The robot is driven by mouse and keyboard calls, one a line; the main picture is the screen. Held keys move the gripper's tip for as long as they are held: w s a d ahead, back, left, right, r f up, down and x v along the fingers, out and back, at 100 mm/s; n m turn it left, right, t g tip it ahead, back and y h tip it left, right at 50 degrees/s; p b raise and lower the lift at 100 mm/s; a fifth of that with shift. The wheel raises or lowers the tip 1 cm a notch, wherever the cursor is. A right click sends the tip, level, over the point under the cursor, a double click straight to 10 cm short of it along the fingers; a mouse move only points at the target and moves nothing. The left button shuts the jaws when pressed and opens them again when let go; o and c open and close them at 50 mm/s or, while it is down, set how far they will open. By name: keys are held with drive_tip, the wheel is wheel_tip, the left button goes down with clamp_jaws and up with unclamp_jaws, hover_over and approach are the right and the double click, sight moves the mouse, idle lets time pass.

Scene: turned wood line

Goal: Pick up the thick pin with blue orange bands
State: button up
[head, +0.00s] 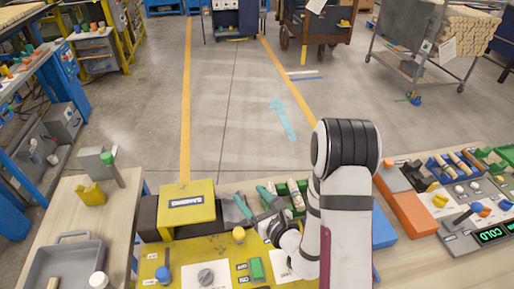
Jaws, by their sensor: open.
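My gripper (250,193) is open, its two teal fingers spread over the back of the yellow bench panel, with nothing visible between them. Just right of it, a green bin (281,188) holds pale turned wood pieces (297,196), partly hidden by my arm. At the right, a blue tray (432,167) holds several wooden pins (457,162) with coloured marks. The bands are too small to tell which pin is the thick one with blue and orange bands.
A yellow labelled box (187,208) stands left of my gripper. The yellow panel (222,258) carries a yellow knob (238,234), a grey dial (206,277) and a green button (256,269). An orange block (405,208) lies right of my arm. A grey tray (62,262) is at the left.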

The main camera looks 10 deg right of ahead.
drive_tip(key=d+f+m+h, duration=0.1)
drive_tip(key=d+f, duration=0.1)
drive_tip(key=s+d+f+m+h, duration=0.1)
drive_tip(key=d+f+h, duration=0.1)
drive_tip(key=d+f+m+h, duration=0.1)
drive_tip(key=d+f+h, duration=0.1)
drive_tip(key=d, duration=0.1)
drive_tip(key=shift+s+f+g, duration=0.15)
drive_tip(key=shift+f+g, duration=0.15)
drive_tip(key=shift+f, duration=0.05)
drive_tip(key=x, duration=0.5)
drive_tip(key=shift+s+d+f, duration=0.1)
drive_tip(key=shift+d+f, duration=0.1)
drive_tip(key=shift+d, duration=0.2)
clamp_jaws()
